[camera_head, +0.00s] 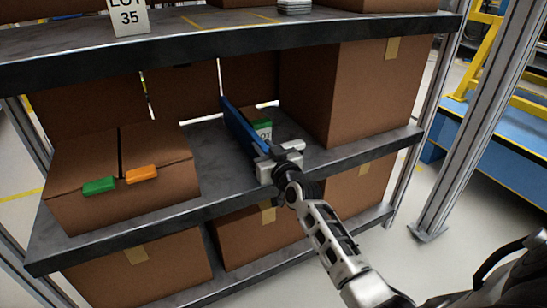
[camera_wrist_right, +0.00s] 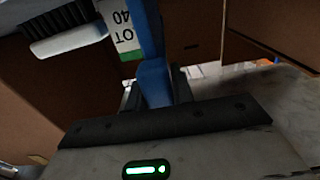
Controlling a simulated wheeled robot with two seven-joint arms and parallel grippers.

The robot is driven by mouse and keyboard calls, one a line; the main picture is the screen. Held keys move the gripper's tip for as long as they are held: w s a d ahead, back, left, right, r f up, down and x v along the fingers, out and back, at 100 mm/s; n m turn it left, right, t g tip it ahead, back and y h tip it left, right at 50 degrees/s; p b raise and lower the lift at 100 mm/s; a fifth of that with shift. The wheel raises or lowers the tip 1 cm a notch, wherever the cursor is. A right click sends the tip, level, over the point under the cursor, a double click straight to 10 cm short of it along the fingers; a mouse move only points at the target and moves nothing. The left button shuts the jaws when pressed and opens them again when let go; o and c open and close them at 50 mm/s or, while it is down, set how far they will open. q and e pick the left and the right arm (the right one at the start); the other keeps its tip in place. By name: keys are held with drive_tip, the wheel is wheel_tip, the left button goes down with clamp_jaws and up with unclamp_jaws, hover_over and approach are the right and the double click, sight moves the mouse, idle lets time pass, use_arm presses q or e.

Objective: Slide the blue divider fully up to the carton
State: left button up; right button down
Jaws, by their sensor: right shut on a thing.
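The blue divider (camera_head: 236,126) stands on edge on the middle shelf and runs from front to back. My right gripper (camera_head: 277,160) is at its front end, shut on it. In the right wrist view the blue divider (camera_wrist_right: 152,60) rises from between the dark fingers (camera_wrist_right: 156,92). A large brown carton (camera_head: 372,90) stands to the right of the divider, with a gap between. A lower carton (camera_head: 120,205) with green and orange tags stands to the left, also apart from it. My left gripper is not in view.
A small item with a green-edged white label (camera_head: 264,129) sits just right of the divider. Bare middle shelf (camera_head: 205,150) shows left of the divider. The upper shelf edge (camera_head: 240,50) overhangs the bay. More cartons (camera_head: 258,235) stand on the shelf below.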

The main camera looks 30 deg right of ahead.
drive_tip(key=shift+d, duration=0.25)
drive_tip(key=c, duration=1.2)
unclamp_jaws()
drive_tip(key=shift+d, duration=0.1)
drive_tip(key=shift+s, duration=0.15)
